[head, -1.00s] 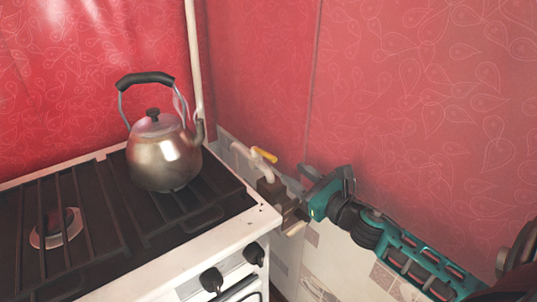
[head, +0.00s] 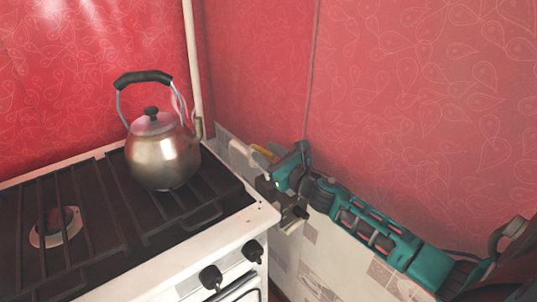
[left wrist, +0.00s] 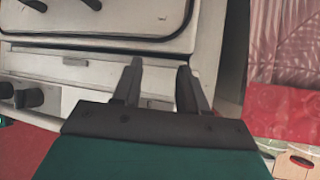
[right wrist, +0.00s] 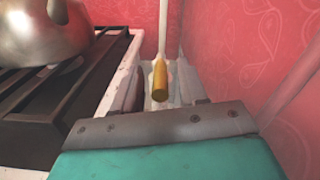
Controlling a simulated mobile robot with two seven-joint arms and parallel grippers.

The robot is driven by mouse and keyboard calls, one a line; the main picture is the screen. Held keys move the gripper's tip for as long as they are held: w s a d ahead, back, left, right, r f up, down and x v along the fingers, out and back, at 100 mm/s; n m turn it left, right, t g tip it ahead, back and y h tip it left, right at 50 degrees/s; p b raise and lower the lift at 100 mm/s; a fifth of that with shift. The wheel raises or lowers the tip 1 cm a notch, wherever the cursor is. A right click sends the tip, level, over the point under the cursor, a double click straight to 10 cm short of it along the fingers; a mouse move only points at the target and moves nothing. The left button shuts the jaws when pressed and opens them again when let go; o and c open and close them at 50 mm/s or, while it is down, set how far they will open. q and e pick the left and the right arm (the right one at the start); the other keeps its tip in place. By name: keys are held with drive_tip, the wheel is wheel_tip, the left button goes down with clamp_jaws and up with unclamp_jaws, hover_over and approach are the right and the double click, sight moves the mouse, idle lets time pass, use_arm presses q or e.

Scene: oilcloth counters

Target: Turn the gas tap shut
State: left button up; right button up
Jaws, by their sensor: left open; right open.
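The gas tap's yellow handle (head: 262,150) sits on a pale pipe in the corner right of the stove, partly hidden behind my right gripper (head: 268,163). In the right wrist view the handle (right wrist: 160,82) points toward the camera and lies between the two spread fingers. The right gripper is open, and I cannot tell whether a finger touches the handle. My left gripper (left wrist: 161,72) is open and empty in the left wrist view, in front of the stove's lower front. It is out of the head view.
A metal kettle (head: 162,155) stands on the stove's black grate (head: 120,215), left of the tap. A pale vertical pipe (head: 192,60) runs up the corner. The red patterned wall (head: 430,120) is close beside my right arm. Black knobs (head: 211,277) line the stove front.

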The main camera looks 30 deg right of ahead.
drive_tip(key=shift+c, duration=0.3)
clamp_jaws()
idle(0.3)
